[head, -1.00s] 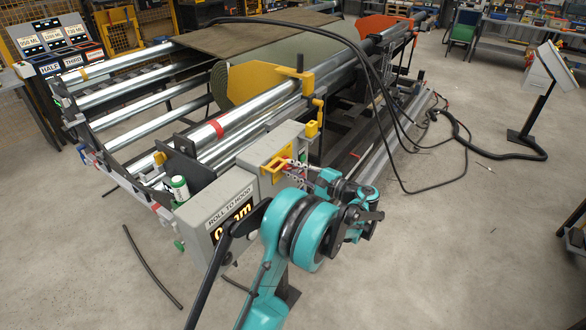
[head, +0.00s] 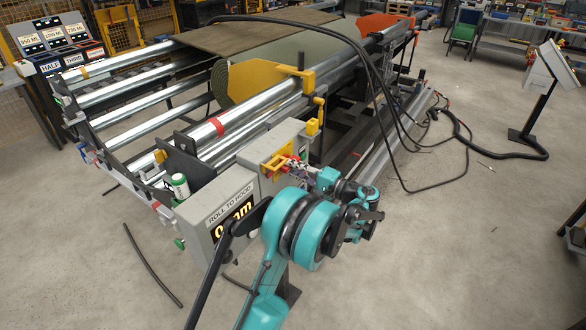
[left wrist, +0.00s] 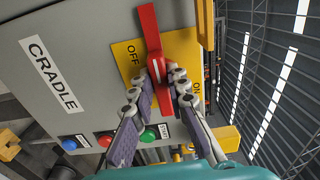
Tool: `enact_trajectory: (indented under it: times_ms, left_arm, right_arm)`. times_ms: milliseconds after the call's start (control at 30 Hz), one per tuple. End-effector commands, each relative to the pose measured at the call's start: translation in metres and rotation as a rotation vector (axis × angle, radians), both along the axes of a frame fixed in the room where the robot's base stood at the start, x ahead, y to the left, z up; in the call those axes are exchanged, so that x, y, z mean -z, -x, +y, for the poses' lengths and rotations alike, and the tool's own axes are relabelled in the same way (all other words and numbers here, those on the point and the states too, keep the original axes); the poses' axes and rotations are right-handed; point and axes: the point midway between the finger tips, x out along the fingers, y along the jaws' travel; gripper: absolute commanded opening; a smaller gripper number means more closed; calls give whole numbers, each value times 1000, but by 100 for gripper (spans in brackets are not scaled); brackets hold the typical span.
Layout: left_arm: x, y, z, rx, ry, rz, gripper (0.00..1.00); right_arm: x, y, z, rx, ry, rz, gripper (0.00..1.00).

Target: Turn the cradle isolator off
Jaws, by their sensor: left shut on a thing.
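The cradle isolator is a red handle (left wrist: 150,38) on a yellow plate (left wrist: 126,62) marked OFF and ON. In the left wrist view the handle stands between the two labels, OFF to its left and ON to its lower right. My left gripper (left wrist: 165,72) is shut on the handle, with one finger on each side. In the head view my left gripper (head: 296,168) is at the yellow plate on the grey control box (head: 256,162). The handle is mostly hidden there by the fingers.
Blue, red and green buttons (left wrist: 147,134) sit below the plate, near the fingers. A ROLL TO HOOD display box (head: 222,222) stands beside the control box. Black hoses (head: 372,85) hang to the right. The floor right of the machine is mostly clear.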

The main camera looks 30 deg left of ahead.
Motion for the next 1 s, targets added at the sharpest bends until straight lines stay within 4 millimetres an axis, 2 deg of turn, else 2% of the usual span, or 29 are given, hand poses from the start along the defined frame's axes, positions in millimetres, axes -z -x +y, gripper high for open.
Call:
enact_trajectory:
  times_ms: [333,367,400,433,767,867,1000]
  left_arm:
    - [1,0,0,-1,2,-3,0]
    - [1,0,0,-1,2,-3,23]
    - [1,0,0,-1,2,-2,34]
    - [1,0,0,-1,2,-2,36]
    - [0,0,-3,0,1,-2,36]
    - [0,1,-13,1,1,-1,36]
    - [1,2,-41,4,1,-1,36]
  right_arm:
    - [0,0,0,0,0,0,40]
    - [0,0,0,0,0,0,40]
    - [0,0,0,0,0,0,40]
    - [0,0,0,0,0,0,40]
    - [0,0,0,0,0,0,40]
    - [0,0,0,0,0,0,40]
    - [0,0,0,0,0,0,40]
